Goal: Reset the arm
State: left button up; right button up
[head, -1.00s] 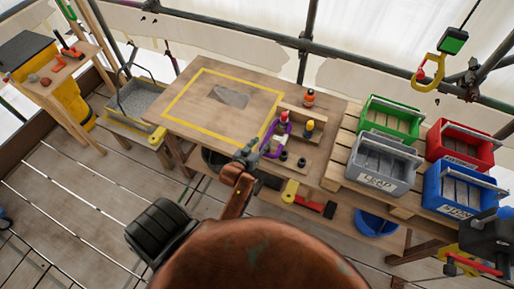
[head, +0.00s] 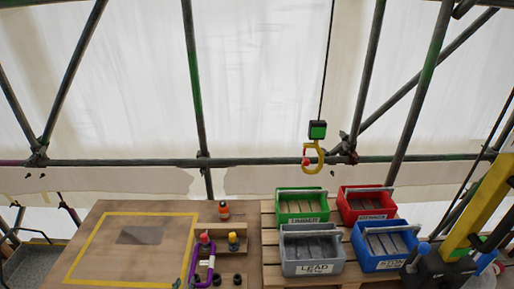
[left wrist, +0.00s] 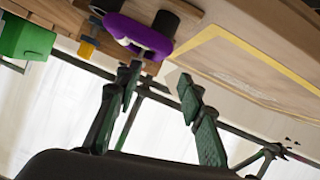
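Only a small dark green part of my left gripper (head: 178,284) shows at the bottom edge of the head view, by the yellow-taped square on the wooden table (head: 228,277). In the left wrist view my left gripper (left wrist: 158,92) has its two fingers spread well apart with nothing between them. A purple carabiner (left wrist: 138,34) shows beyond the fingers at the top of that view, apart from them. The same purple carabiner (head: 191,273) is at the table's small rack in the head view. My right gripper is in neither view.
Green (head: 300,216), red (head: 366,215), grey (head: 312,268) and blue (head: 384,259) bins stand on a pallet right of the table. A yellow hook (head: 313,158) hangs above them. Yellow and black equipment (head: 470,220) stands at right. Scaffold poles cross the back.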

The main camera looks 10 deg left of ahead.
pick_arm(q)
jog(key=s+d+f+m+g, duration=0.1)
jog(key=s+g, duration=0.2)
jog(key=s, duration=0.5)
jog(key=s+d+f+m+g+h, duration=0.15)
jog(key=s+g, duration=0.25)
jog(key=s, duration=0.5)
jog(key=s+d+f+m+g+y, duration=0.1)
jog(key=s+d+m+g, duration=0.15)
jog(key=s, duration=0.55)
notch_tip(320, 180, down, 30)
jog(key=s+g+h, duration=0.1)
jog(key=s+g, duration=0.1)
jog(key=s+f+b, duration=0.1)
jog(key=s+f, duration=1.8)
jog(key=shift+d+g, duration=0.2)
jog(key=shift+g, duration=0.15)
